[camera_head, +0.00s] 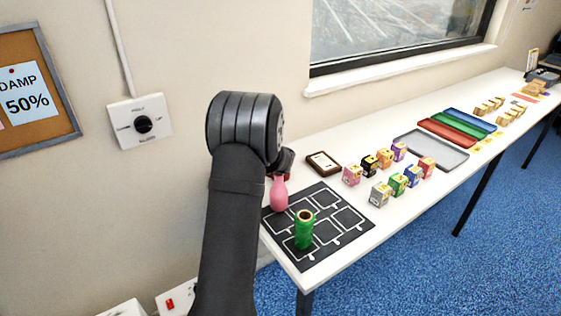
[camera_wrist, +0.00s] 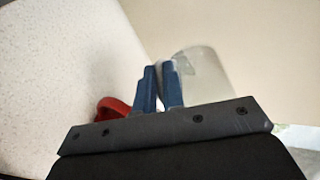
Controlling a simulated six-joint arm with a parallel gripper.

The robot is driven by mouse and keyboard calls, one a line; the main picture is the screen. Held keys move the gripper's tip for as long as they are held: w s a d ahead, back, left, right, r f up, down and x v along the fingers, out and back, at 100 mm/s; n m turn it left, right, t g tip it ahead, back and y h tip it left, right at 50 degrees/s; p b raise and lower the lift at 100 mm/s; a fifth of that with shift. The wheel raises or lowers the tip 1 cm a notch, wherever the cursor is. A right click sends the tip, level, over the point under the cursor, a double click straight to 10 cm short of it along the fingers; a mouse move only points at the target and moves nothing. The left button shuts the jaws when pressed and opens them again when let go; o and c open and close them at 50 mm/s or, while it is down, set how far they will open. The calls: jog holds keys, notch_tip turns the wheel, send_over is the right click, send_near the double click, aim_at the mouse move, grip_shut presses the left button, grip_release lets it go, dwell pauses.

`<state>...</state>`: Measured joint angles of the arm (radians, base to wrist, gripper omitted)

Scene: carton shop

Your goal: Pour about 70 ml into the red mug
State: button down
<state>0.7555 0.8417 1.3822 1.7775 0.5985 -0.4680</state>
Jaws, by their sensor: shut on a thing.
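In the wrist view, my gripper (camera_wrist: 160,72) has its two blue fingers close together, shut on a clear greyish vessel (camera_wrist: 208,70). The vessel lies beyond and to the right of the fingers; its contents cannot be made out. The red mug (camera_wrist: 112,108) shows only in part, left of the fingers, its lower part hidden behind my gripper's dark body. In the head view my own arm hides my gripper and the vessel. A little dark red shows beside the arm there, too small to tell what it is.
A pink vase (camera_head: 279,196) and a green cylinder (camera_head: 304,233) stand on a black mat (camera_head: 352,238) with white outlines. A brown framed tile (camera_head: 323,163) and several small coloured boxes (camera_head: 380,196) stand farther along the white table. A grey tray (camera_head: 446,157) lies beyond.

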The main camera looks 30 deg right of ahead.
jog(key=shift+s+r+t+b, duration=0.1)
jog(key=shift+r+t+b, duration=0.45)
jog(key=shift+r, duration=0.4)
dwell(0.5)
jog(key=shift+s+r+t+b, duration=0.3)
jog(key=shift+r+t+b, duration=0.25)
jog(key=shift+b, duration=0.9)
jog(key=f+g, duration=0.1)
jog(key=a+f+g, duration=0.1)
jog(key=w+f+n+g, duration=0.1)
jog(key=shift+a+f+g+y, duration=0.2)
jog(key=shift+a+g+y, duration=0.1)
jog(key=shift+a+y, duration=0.1)
jog(key=shift+a+r+g, duration=0.1)
jog(key=shift+r+g, duration=0.05)
jog(key=shift+g, duration=0.55)
jog(key=shift+s+f+g, duration=0.15)
jog(key=shift+f+g, duration=0.15)
jog(key=shift+g, duration=0.2)
jog(key=shift+s+f+g, duration=0.1)
jog(key=shift+f+g, duration=0.15)
jog(key=shift+g, duration=0.25)
